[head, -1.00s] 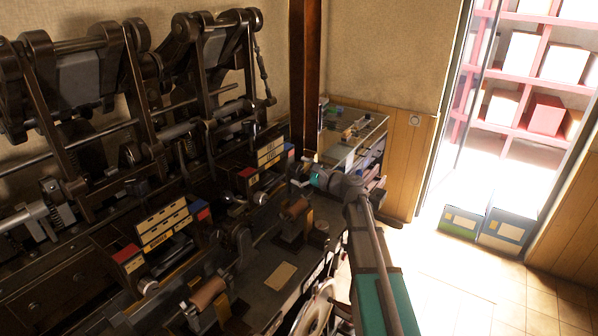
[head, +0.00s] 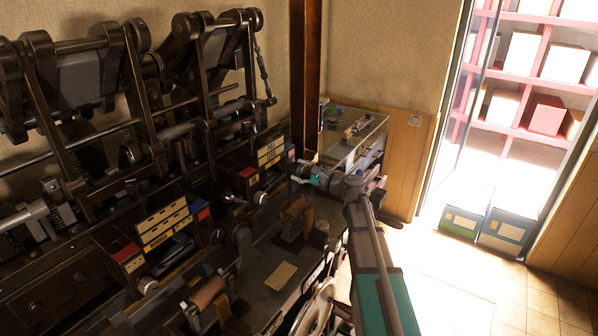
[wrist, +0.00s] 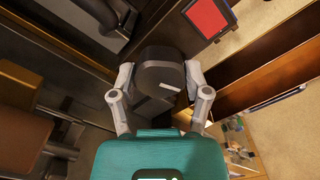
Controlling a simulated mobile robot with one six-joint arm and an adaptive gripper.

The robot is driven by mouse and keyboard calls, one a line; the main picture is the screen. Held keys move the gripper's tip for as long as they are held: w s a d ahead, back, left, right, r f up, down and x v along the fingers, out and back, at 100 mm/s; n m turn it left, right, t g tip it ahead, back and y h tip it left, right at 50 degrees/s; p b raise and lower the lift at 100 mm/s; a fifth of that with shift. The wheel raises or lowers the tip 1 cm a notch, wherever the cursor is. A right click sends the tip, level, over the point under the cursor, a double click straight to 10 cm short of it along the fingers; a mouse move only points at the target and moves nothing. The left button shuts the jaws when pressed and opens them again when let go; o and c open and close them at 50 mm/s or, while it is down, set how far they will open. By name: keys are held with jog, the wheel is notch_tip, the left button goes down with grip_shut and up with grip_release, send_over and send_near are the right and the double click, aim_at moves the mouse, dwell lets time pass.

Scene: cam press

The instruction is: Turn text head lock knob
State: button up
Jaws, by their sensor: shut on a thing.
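A dark round knob (wrist: 160,72) with a flat, wide face is in the middle of the wrist view. My gripper (wrist: 158,82) has its two grey fingers on either side of it, shut on it. The teal gripper body fills the bottom of the wrist view. In the head view my gripper (head: 303,170) is at the far right end of the machine, beside the yellow-labelled block. The knob cannot be made out in the head view, and its lower part is hidden by my gripper in the wrist view.
The dark press machine (head: 130,110) fills the left. A red-topped block (wrist: 206,16) lies just beyond the knob in the wrist view. A glass-topped cabinet (head: 352,135) stands behind my gripper. Two boxes (head: 485,226) stand on the floor by the bright doorway, with open floor in front.

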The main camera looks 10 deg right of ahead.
jog(key=shift+n, duration=0.4)
jog(key=o, duration=1.1)
jog(key=shift+o, duration=0.2)
jog(key=shift+s+d, duration=0.1)
jog(key=v, duration=1.1)
jog(key=shift+s+d, duration=0.2)
jog(key=shift+s, duration=0.05)
